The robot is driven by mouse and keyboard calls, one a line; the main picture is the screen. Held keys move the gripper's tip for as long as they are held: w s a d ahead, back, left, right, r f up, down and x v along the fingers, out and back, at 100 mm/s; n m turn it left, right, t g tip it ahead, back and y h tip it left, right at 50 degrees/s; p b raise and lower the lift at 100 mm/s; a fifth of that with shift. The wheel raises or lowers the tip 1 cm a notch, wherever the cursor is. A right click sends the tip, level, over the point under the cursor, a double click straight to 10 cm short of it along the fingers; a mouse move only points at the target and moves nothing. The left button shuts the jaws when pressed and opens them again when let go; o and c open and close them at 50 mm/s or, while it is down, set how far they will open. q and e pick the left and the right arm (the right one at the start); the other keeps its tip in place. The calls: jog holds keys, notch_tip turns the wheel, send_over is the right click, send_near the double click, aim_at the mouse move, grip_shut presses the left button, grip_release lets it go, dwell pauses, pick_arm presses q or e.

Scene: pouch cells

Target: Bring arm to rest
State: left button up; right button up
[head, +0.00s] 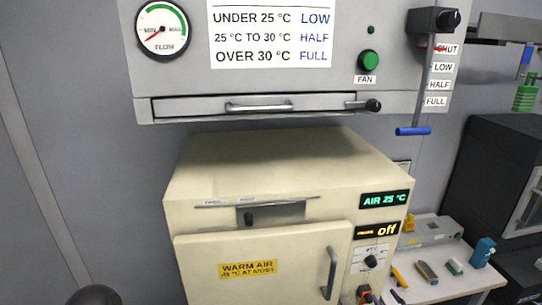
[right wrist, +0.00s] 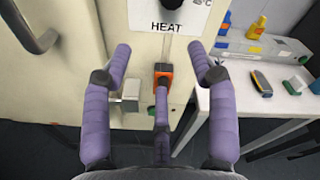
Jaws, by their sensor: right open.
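My right gripper (right wrist: 160,52) shows in the right wrist view with its purple padded fingers spread apart and nothing held between them. It is in front of the lower front of the cream oven. An orange and black switch (right wrist: 163,72) on the oven front, below the HEAT label (right wrist: 167,20), lies beyond the gap between the fingers. The middle finger overlaps the lower part of the switch in the picture, and I cannot tell whether they touch. My right gripper does not show in the head view. My left gripper is in neither view.
The cream oven (head: 260,170) has its door closed and displays reading AIR 25 °C and off. Above it is a grey hood (head: 290,82) with a blue-tipped lever (head: 414,131). A white table (head: 432,292) with small items stands at right. A dark cabinet (head: 490,170) is beyond.

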jog(key=s+a+f+n+g+y+b, duration=0.1)
jog(key=s+a+f+n+g+b, duration=0.2)
jog(key=a+f+n, duration=0.6)
jog(key=s+a+f+n+g+y+b, duration=0.1)
jog(key=s+a+f+n+g, duration=0.15)
jog(key=a+f+g, duration=0.75)
pick_arm(q)
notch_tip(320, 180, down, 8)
jog(key=b, duration=0.3)
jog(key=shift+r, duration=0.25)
pick_arm(e)
jog(key=s+a+f+n+g, duration=0.1)
jog(key=s+a+f+n, duration=0.3)
jog(key=s+f+n, duration=0.3)
jog(key=s+a+f+n+g, duration=0.2)
jog(key=s+a+f+n, duration=0.3)
jog(key=s, duration=0.5)
notch_tip(320, 180, down, 3)
jog(key=shift+s+a+r+n+g+y, duration=0.2)
jog(key=shift+s+n+g+y, duration=0.15)
jog(key=shift+n, duration=0.5)
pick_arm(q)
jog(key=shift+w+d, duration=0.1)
pick_arm(e)
jog(key=shift+w+d, duration=0.1)
jog(key=shift+d, duration=0.1)
